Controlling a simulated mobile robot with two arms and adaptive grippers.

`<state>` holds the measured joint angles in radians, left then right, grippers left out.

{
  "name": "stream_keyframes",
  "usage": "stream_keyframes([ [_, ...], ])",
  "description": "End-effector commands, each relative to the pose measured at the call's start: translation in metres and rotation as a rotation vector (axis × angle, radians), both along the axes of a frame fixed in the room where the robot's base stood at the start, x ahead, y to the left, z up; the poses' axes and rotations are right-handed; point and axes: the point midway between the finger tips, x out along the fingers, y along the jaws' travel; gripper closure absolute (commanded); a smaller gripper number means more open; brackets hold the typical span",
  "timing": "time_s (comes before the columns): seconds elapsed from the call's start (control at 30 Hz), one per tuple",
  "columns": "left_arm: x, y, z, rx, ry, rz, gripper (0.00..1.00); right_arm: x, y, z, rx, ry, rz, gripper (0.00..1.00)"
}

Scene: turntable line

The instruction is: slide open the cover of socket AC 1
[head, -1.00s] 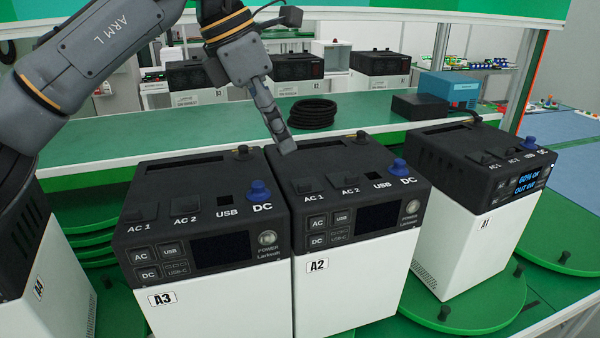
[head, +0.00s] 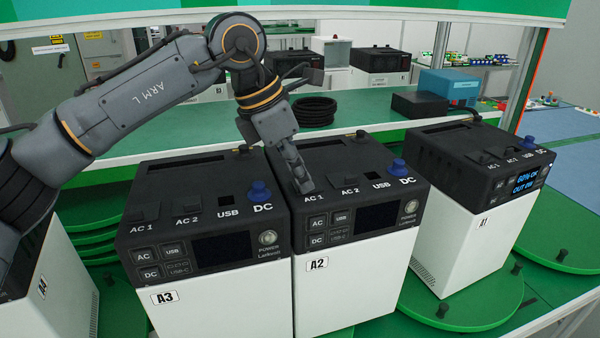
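My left gripper (head: 304,186) comes down from above onto the top of power station A2 (head: 345,280). Its fingertips are at the AC 1 socket cover, just behind the printed AC 1 label (head: 312,200), and hide most of that cover. The fingers look close together, but I cannot tell whether they touch the cover. Beside it, the AC 2 cover (head: 347,182) of A2 is a dark flap lying closed. The AC 1 cover (head: 145,212) of unit A3 (head: 215,305) also looks closed. My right gripper is out of view.
Unit A3 stands close against A2 on the left. Unit A1 (head: 455,235) stands apart on the right on a green turntable (head: 550,235). A black cable coil (head: 314,110) and a blue box (head: 450,88) lie on the green bench behind. Blue DC knobs (head: 398,167) stick up.

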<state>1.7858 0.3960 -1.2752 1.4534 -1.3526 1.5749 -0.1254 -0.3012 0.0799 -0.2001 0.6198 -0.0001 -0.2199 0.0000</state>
Motion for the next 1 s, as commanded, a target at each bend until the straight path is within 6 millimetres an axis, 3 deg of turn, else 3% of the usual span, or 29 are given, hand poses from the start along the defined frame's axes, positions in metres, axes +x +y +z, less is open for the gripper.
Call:
stream_keyframes([
  [0.33,0.002,0.001,0.001,0.0,0.0,0.001,1.0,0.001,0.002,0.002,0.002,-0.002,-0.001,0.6],
  [0.7,0.054,0.017,0.003,0.0,0.001,0.002,1.0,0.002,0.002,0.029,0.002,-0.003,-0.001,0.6],
  [1.0,0.057,0.019,0.002,-0.001,-0.005,0.003,1.0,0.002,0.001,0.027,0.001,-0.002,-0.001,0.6],
])
